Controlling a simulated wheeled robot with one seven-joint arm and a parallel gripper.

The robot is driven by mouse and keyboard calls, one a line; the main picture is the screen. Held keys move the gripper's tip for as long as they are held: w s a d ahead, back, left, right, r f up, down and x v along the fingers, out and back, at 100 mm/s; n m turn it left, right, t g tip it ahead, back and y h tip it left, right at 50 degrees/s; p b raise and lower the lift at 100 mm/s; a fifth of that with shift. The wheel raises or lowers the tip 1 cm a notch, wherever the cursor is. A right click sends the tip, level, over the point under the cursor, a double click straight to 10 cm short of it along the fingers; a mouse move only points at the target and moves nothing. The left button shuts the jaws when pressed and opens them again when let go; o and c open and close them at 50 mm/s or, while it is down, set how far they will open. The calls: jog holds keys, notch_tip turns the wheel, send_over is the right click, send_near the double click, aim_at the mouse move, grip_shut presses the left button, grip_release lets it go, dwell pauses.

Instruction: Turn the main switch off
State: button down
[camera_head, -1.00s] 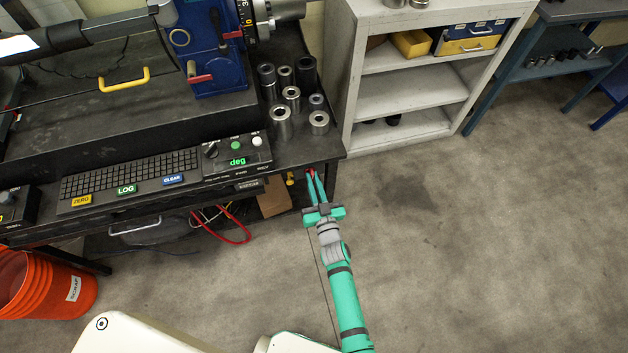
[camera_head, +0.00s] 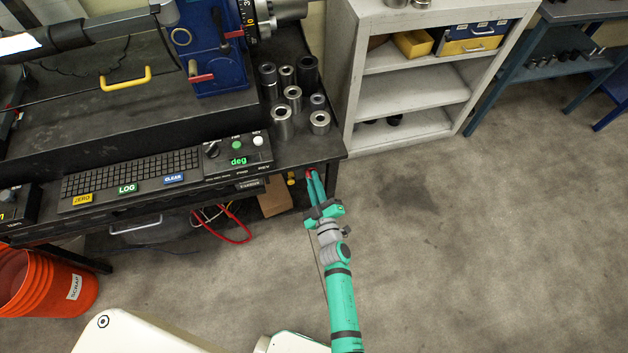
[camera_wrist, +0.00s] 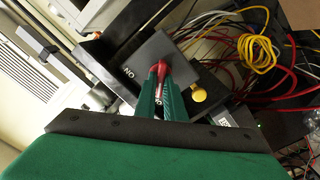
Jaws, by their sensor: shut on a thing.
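The main switch is a red handle (camera_wrist: 160,69) on a grey box (camera_wrist: 160,45) with white "ON" lettering in the wrist view. The red also shows in the head view (camera_head: 309,173), under the front right corner of the bench. My green gripper (camera_head: 314,181) reaches up to it from the floor side. In the wrist view its fingers (camera_wrist: 161,82) are shut on the red handle. The fingertips hide part of the handle, and the box is seen tilted. I cannot read the handle's exact position against its labels.
A yellow knob (camera_wrist: 198,94) sits close beside the switch. Red and yellow cables hang nearby, including a red loop (camera_head: 236,228) under the bench. Sockets stand on the bench top (camera_head: 290,155) above. The floor (camera_head: 470,240) to the right is clear.

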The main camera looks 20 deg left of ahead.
jog(key=shift+s+f+n, duration=0.15)
jog(key=shift+n, duration=0.35)
jog(key=c, duration=1.8)
grip_release()
jog(key=shift+c, duration=0.2)
jog(key=v, duration=1)
jog(key=shift+s+d, duration=0.25)
jog(key=shift+d, duration=0.05)
jog(key=shift+d, duration=0.1)
